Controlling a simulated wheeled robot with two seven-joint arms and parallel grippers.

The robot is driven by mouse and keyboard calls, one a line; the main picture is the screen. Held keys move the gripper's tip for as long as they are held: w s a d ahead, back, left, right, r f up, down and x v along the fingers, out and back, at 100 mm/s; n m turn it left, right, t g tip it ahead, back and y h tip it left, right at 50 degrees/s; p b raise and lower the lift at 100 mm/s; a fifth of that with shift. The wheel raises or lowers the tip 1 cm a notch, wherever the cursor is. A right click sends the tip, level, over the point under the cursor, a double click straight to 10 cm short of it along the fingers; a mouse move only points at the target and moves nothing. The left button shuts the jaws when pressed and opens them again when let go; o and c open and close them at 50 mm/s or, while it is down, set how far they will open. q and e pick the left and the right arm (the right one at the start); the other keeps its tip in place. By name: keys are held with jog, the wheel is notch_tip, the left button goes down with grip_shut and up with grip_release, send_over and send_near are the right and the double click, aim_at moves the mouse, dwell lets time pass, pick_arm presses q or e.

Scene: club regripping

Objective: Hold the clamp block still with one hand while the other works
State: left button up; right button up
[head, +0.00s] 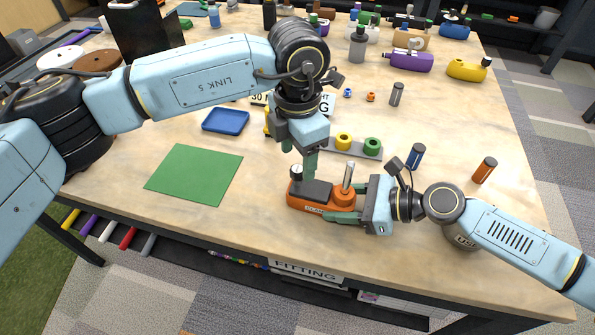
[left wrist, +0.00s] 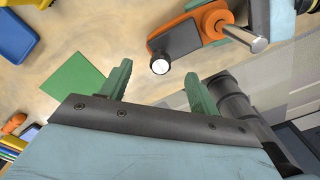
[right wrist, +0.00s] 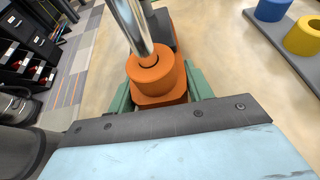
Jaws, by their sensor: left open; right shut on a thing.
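The clamp block (head: 322,208) is orange with a dark grey top, a chrome post and a small white-faced gauge or knob. It sits on the table near the front edge. It also shows in the left wrist view (left wrist: 190,36) and the right wrist view (right wrist: 158,82). My right gripper (head: 342,203) is shut on its right end, one finger on each side of the orange collar; its fingers show in the right wrist view (right wrist: 160,95). My left gripper (head: 305,168) points down just above and behind the block's left end. Its fingers are apart and empty in the left wrist view (left wrist: 158,88).
A green mat (head: 195,174) lies left of the block and a blue tray (head: 225,120) behind it. A grey strip with coloured rings (head: 357,148) lies behind the block. Dark blue (head: 415,156) and orange (head: 484,170) cylinders stand to the right. The table's front edge is close.

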aim_at(297, 168)
pick_arm(q)
jog(key=shift+f, duration=2.6)
jog(key=shift+c, duration=0.4)
jog(key=c, duration=1)
jog(key=m, duration=0.4)
jog(key=shift+m, duration=0.4)
jog(key=m, duration=1.4)
jog(key=shift+m, duration=0.3)
